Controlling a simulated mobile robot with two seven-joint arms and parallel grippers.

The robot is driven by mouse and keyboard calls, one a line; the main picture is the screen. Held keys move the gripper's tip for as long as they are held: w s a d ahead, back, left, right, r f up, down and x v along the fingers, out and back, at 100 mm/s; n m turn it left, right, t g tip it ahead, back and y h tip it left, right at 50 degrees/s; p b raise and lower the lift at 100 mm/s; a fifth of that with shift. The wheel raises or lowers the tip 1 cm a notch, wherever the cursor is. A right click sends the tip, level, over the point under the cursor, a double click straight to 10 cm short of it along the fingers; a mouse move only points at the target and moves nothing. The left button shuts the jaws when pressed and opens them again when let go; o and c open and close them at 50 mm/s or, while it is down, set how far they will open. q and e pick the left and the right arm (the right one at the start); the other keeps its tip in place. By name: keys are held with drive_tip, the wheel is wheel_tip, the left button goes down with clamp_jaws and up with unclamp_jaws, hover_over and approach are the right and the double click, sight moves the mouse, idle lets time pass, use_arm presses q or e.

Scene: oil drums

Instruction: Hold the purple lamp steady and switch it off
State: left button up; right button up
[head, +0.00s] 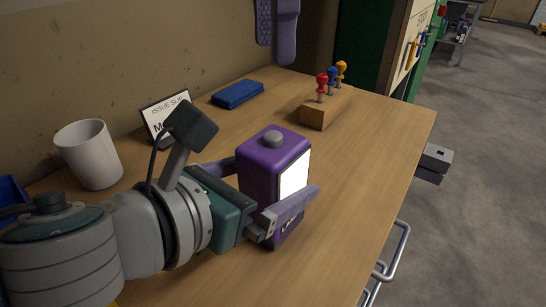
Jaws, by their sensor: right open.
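The purple lamp (262,160) stands upright on the wooden bench. It has a grey button (273,139) on top. Its front panel (294,176) is bright white, so it looks lit. My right gripper (272,182) is open, with one finger on the near side of the lamp and the other partly hidden behind it. I cannot tell whether the fingers touch it. Two lavender fingers, which look like my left gripper (276,28), hang down at the top edge, apart from the lamp. Their opening is unclear.
A white cup (88,155), an issue slip sign (158,110) and a blue box (238,95) stand along the wall. A wooden block (325,108) with coloured-knob tools stands farther back. The bench right of the lamp is clear.

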use_arm(q)
drive_tip(key=shift+w+d+f, duration=0.1)
drive_tip(key=shift+w+d, duration=0.05)
drive_tip(key=shift+w, duration=0.1)
clamp_jaws()
use_arm(e)
clamp_jaws()
idle(0.9)
drive_tip(key=shift+f, duration=0.1)
idle(1.3)
